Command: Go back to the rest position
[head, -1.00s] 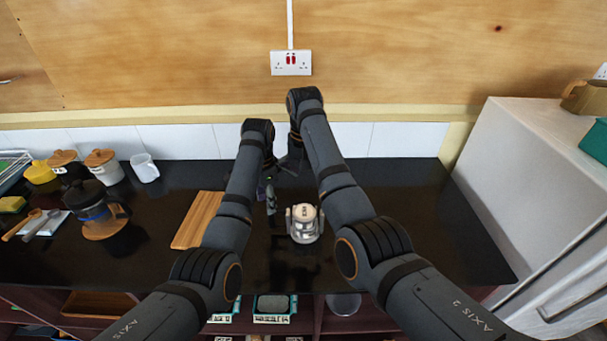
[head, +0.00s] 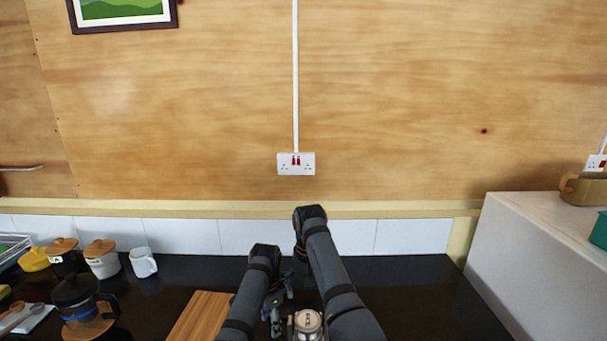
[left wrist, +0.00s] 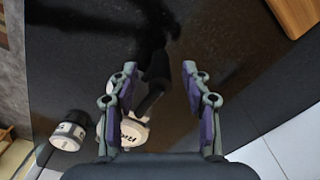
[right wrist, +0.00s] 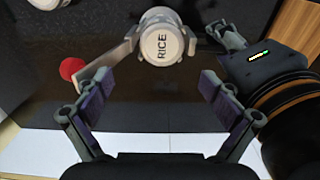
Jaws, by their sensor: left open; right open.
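My left gripper (head: 276,304) shows at the lower middle of the head view, beside a pale jar (head: 308,322). In the left wrist view the left gripper (left wrist: 160,70) is open. A dark piece, which I cannot identify, and part of a white lettered jar (left wrist: 134,128) show beyond its fingers. My right gripper (right wrist: 155,88) is open and empty in the right wrist view. The jar marked RICE (right wrist: 162,44) stands beyond its fingertips, apart from them. In the head view the right gripper is mostly hidden by my right arm.
A wooden board (head: 198,318) lies left of my arms on the black counter. A white mug (head: 143,262), lidded pots (head: 102,259) and a dark pot (head: 80,297) stand further left. A white cabinet (head: 540,262) bounds the right. The wall with a socket (head: 296,163) is behind.

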